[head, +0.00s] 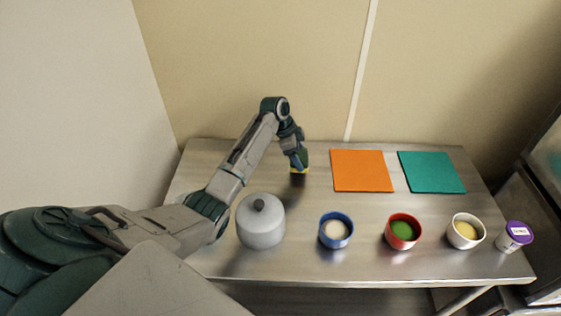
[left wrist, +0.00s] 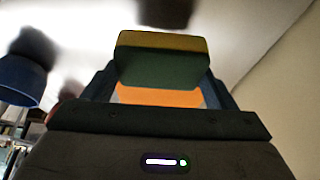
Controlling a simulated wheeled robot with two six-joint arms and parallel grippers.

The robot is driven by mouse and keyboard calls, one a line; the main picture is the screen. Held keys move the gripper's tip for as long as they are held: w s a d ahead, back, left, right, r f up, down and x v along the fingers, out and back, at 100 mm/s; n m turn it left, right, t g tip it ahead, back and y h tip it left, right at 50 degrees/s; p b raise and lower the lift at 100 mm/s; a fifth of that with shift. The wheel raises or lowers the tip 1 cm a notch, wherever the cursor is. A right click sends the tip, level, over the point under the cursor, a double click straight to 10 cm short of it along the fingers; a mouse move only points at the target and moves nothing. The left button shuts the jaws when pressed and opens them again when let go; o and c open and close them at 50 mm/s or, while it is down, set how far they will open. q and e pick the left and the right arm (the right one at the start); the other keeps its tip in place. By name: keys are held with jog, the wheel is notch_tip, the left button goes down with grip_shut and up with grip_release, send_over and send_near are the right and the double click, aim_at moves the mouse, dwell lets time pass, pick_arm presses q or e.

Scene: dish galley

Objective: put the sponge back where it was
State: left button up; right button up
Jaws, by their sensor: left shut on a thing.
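The sponge, dark green with a yellow layer (head: 304,170), is in my left gripper (head: 300,160) at the back left of the steel table. In the left wrist view the sponge (left wrist: 160,62) sits between the fingers of my left gripper, which is shut on it. The sponge is low over the table, with a dark shadow close beside it; I cannot tell whether it touches the surface. My right gripper is not in view.
The steel table (head: 300,215) holds an orange mat (head: 361,171) and a teal mat (head: 431,172) at the back. Along the front are a grey lidded pot (head: 261,225), blue bowl (head: 336,241), red bowl (head: 403,243), white bowl (head: 466,239) and purple-lidded tub (head: 514,237).

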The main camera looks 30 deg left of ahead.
pick_arm(q)
jog(key=a+b, duration=0.1)
jog(key=a, duration=0.1)
jog(key=a+b, duration=0.1)
jog(key=a, duration=0.4)
jog(key=shift+s+f+b, duration=0.1)
jog(key=shift+f+b, duration=0.25)
jog(key=shift+b, duration=0.05)
notch_tip(320, 180, down, 4)
jog(key=b, duration=0.3)
jog(key=shift+r, duration=0.2)
jog(key=shift+s+d+r, duration=0.1)
jog(key=shift+r, duration=0.05)
jog(key=o, duration=1.3)
jog(key=shift+c, duration=0.2)
jog(key=p+v, duration=1)
jog(key=v, duration=0.2)
